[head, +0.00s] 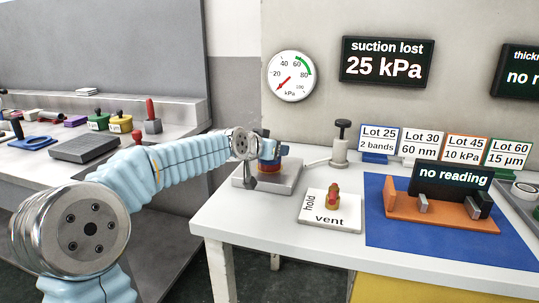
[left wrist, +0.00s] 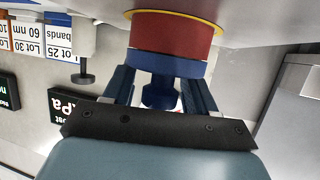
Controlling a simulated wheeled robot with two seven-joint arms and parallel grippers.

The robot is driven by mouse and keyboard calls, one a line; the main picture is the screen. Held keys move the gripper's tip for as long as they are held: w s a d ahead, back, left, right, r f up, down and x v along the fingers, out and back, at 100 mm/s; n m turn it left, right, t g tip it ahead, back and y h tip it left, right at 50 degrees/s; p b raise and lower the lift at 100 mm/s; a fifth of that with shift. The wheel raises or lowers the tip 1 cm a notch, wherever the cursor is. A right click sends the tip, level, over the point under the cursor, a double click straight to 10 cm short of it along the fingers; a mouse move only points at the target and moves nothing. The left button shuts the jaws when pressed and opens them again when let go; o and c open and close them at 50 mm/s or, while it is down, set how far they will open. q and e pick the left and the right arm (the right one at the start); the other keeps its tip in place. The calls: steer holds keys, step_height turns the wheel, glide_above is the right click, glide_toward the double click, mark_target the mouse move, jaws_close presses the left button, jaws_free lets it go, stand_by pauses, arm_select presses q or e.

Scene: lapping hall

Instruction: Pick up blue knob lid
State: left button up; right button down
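The blue knob lid (left wrist: 166,64) sits on a red cylinder (left wrist: 178,36) with a yellow rim at its base. In the head view the lid (head: 269,155) is partly hidden by my left gripper (head: 260,144). The red cylinder (head: 269,169) stands on a grey block (head: 285,182) near the table's left end. In the left wrist view, upside down, my left gripper (left wrist: 160,88) is open, with one dark blue finger on each side of the lid's knob (left wrist: 159,95). Gaps show between knob and fingers. My right gripper is not in view.
A hold/vent plate (head: 318,219) with a red and brass valve lies in front. A black-topped plunger (head: 341,143) stands behind. A blue mat (head: 400,236) with an orange stand (head: 450,216) is right. Another bench (head: 60,185) is at left. A wall display (head: 388,61) reads "suction lost 25 kPa".

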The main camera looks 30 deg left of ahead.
arm_select(q)
jaws_close()
